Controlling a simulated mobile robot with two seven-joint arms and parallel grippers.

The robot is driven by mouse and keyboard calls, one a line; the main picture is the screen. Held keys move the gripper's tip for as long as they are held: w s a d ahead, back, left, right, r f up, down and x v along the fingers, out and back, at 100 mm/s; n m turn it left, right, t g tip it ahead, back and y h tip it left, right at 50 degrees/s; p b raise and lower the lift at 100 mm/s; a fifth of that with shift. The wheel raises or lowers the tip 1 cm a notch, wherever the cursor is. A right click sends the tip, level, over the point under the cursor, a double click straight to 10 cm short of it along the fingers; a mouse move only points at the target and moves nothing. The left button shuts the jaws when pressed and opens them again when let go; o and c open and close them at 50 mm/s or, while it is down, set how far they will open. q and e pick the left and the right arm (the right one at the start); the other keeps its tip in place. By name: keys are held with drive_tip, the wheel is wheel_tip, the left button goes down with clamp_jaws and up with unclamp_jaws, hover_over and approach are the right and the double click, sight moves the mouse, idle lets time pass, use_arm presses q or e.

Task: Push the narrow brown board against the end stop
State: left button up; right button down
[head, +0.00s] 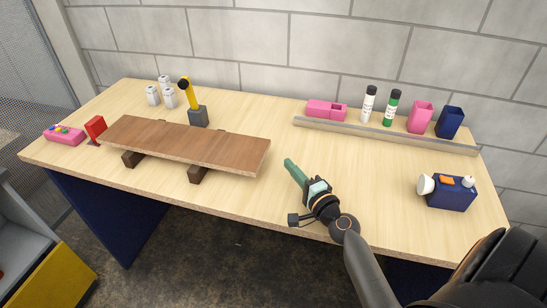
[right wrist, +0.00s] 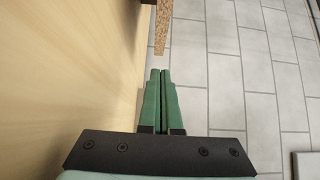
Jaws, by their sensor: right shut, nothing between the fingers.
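The narrow brown board (head: 190,143) lies flat across dark supports on the left half of the table. A red block (head: 95,127), which looks like the end stop, stands at the board's left end; I cannot tell whether they touch. My right gripper (head: 289,162) has green fingers, shut and empty, a little to the right of the board's right end. In the right wrist view the shut fingers (right wrist: 161,72) point at the board's edge (right wrist: 162,35), with a small gap between. My left gripper is not in view.
A yellow-handled tool in a grey block (head: 197,115) and white jars (head: 169,98) stand behind the board. A pink tray (head: 64,135) is at far left. A metal rail (head: 385,134) with bottles and boxes is at back right. A blue box (head: 450,195) stands at right.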

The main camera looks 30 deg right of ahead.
sight(250, 155)
drive_tip(key=w, duration=0.1)
drive_tip(key=w+a, duration=0.1)
drive_tip(key=w, duration=0.1)
drive_tip(key=shift+w+a+p, duration=0.25)
drive_tip(key=shift+w+p, duration=0.15)
drive_tip(key=shift+w+a, duration=0.5)
drive_tip(key=shift+w+a, duration=0.1)
drive_tip(key=w+a, duration=0.3)
drive_tip(key=w, duration=0.1)
drive_tip(key=shift+w+a, duration=0.15)
drive_tip(key=shift+a, duration=0.2)
drive_tip(key=shift+w+a, duration=0.15)
drive_tip(key=shift+a, duration=0.05)
